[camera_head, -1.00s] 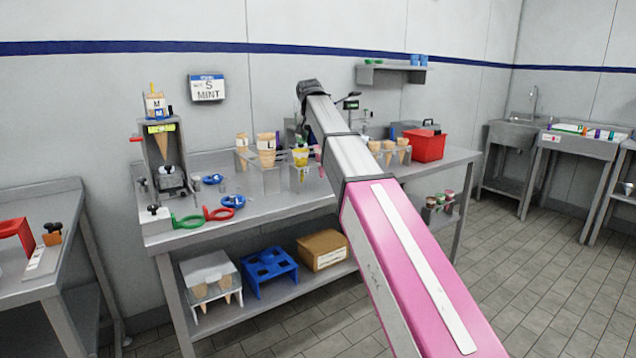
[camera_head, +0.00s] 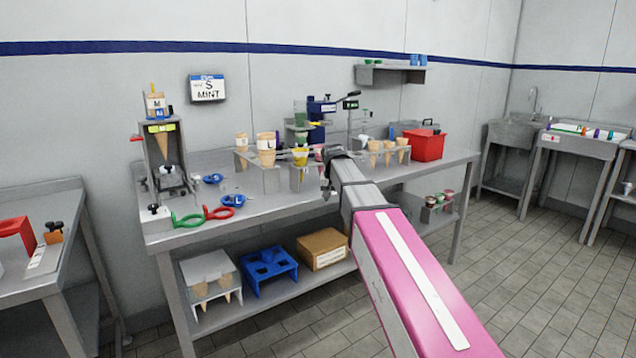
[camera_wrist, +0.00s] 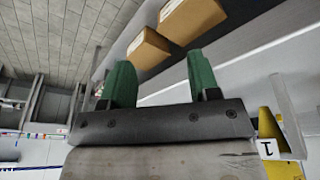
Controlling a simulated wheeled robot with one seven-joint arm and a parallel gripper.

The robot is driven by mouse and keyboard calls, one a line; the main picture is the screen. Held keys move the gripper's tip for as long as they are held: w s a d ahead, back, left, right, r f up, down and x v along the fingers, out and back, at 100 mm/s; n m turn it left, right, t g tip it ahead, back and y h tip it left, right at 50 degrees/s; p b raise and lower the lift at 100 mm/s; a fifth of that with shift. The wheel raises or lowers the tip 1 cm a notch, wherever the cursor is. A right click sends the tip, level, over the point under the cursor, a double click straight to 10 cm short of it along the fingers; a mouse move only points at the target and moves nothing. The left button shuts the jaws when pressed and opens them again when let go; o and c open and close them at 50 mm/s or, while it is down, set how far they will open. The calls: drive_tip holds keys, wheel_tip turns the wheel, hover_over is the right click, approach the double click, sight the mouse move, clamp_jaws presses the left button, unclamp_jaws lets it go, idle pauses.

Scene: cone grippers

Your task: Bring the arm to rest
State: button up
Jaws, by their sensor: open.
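My gripper (camera_wrist: 160,82) shows in the wrist view with its two green fingers apart and nothing between them. In the head view my arm reaches from the lower right to the front edge of the steel table (camera_head: 280,207). The dark wrist end (camera_head: 328,170) is near that edge, beside the cone stands, and the fingers are too small to make out there. In the wrist view cardboard boxes (camera_wrist: 185,22) on the lower shelf lie beyond the fingers, apart from them.
A cone stand (camera_head: 270,180) with several cones and a second cone stand (camera_head: 385,158) are close to my wrist. A red box (camera_head: 424,146) is at the right. Blue rack (camera_head: 268,272) and cardboard box (camera_head: 323,249) sit on the lower shelf. Floor is free at right.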

drive_tip(key=s+d+f+g, duration=0.1)
drive_tip(key=s+d+f, duration=0.3)
drive_tip(key=s+f, duration=0.5)
drive_tip(key=s+d+f+g, duration=0.1)
drive_tip(key=s+d+f, duration=0.3)
drive_tip(key=s+f, duration=0.4)
drive_tip(key=s+d+f+n, duration=0.1)
drive_tip(key=s+d+f, duration=0.3)
drive_tip(key=s+f, duration=0.5)
wheel_tip(320, 180, down, 4)
drive_tip(key=shift+s+d+r+g+y, duration=0.15)
drive_tip(key=shift+s+d+g+y, duration=0.2)
drive_tip(key=shift+d+g+y, duration=0.05)
